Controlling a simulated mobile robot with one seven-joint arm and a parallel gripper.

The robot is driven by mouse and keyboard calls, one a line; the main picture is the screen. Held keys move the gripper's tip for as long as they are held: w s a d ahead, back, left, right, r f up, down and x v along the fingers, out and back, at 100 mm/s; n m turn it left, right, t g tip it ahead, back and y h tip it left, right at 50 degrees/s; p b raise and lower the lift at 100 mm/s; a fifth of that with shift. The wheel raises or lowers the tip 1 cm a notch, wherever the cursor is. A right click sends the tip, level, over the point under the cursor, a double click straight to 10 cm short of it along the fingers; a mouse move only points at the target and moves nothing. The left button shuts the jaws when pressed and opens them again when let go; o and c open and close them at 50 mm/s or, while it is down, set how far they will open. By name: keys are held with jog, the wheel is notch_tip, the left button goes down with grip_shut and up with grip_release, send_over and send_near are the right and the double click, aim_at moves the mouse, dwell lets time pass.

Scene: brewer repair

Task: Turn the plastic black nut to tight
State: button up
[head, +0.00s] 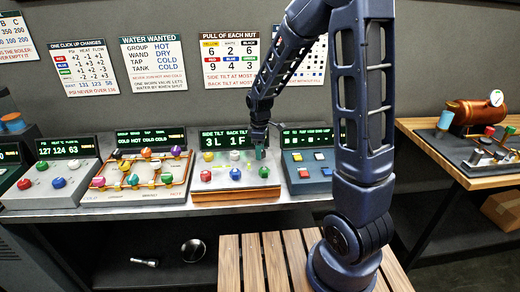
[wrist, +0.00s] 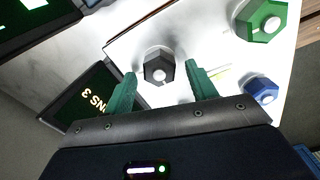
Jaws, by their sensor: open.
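The fingers are spread, with a visible gap on each side of the nut. In the head view my gripper (head: 259,152) points down at the back right of the tilt panel (head: 233,188) and hides the black nut there. The panel's display (head: 224,141) reads side tilt 3 L and back tilt 1 F.
A green nut (wrist: 260,20) and a blue nut (wrist: 260,90) stand right of the black one in the wrist view. A valve board (head: 140,185) is left of the tilt panel, a blue button box (head: 307,172) right. Wall charts hang behind, including the nut-pull chart (head: 232,60).

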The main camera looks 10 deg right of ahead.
jog(key=c, duration=1)
jog(key=shift+m, duration=0.3)
jog(key=m, duration=0.4)
jog(key=shift+w, duration=0.1)
jog(key=m, duration=0.5)
jog(key=shift+d, duration=0.1)
jog(key=m, duration=0.4)
jog(key=shift+w+d, duration=0.1)
jog(key=shift+m, duration=2.1)
